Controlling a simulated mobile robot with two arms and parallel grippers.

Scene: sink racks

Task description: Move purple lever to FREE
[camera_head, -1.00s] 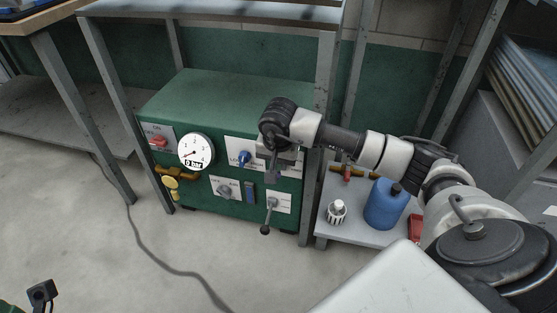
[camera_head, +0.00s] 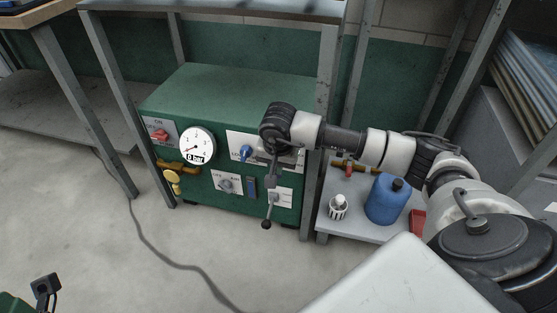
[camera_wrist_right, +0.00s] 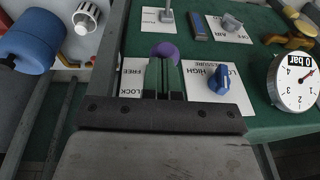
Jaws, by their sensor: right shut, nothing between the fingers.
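The purple lever (camera_wrist_right: 165,50) shows in the right wrist view as a round purple knob, partly behind my fingertips. Its white plate (camera_wrist_right: 132,82) reads FREE and LOCK, both upside down here; the fingers cover part of it. My right gripper (camera_wrist_right: 165,78) is shut and empty, with its fingertips right at the knob; I cannot tell whether they touch it. In the head view my right gripper (camera_head: 272,177) hangs in front of the right part of the green machine (camera_head: 235,85) and hides the purple lever.
A blue knob (camera_wrist_right: 219,79) sits close beside the fingers. A grey lever with a black ball (camera_head: 266,224) is below my gripper. The gauge (camera_head: 197,144) reads 0 bar. A rack post (camera_head: 311,190), blue jug (camera_head: 386,200) and white-capped item (camera_head: 338,207) stand to the right.

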